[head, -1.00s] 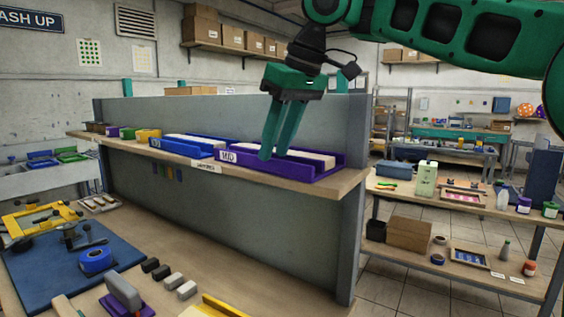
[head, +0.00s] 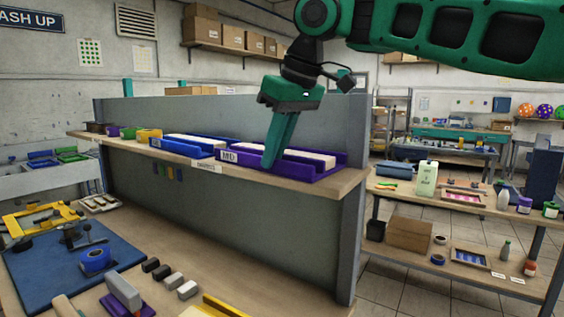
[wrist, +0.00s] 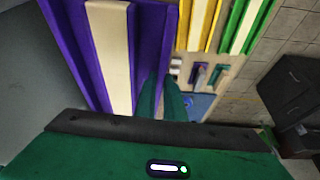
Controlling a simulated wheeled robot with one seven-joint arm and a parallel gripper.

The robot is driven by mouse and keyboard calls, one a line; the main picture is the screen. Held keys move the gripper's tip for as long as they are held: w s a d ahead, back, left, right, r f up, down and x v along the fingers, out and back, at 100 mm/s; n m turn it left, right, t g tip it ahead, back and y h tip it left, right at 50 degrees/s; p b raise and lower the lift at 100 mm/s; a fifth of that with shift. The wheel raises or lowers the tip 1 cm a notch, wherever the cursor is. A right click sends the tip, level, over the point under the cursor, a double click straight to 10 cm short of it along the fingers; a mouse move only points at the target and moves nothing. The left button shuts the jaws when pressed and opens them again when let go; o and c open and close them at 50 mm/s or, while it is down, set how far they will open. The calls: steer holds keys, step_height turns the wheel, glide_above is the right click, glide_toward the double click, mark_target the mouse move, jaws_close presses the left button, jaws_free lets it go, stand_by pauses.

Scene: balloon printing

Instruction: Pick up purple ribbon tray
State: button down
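The purple ribbon tray (head: 312,172) rests on the upper shelf near its right end, with a pale strip in its channel and a white label on its front. In the wrist view the tray (wrist: 70,45) lies at the upper left, its purple walls on either side of the strip. My gripper (head: 273,160) points down at the tray's label-side edge. In the wrist view the fingertips (wrist: 161,82) are close together at the purple wall, with little gap showing. I cannot tell whether they are clamped on the wall.
A blue tray (head: 188,152) stands just left of the purple one. The wooden shelf (head: 335,188) runs along a grey partition (head: 220,125) behind the trays. Below are a workbench with a blue mat (head: 60,270) and small tools. The air above the shelf's left part is clear.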

steer(key=shift+r, duration=0.2)
stand_by(0.3)
steer(key=shift+s+a+r, duration=0.15)
steer(key=shift+a+r, duration=0.15)
steer(key=shift+r, duration=0.35)
steer(key=shift+d+r, duration=0.15)
steer(key=shift+r, duration=0.4)
steer(key=shift+r, duration=0.3)
steer(key=shift+r, duration=0.1)
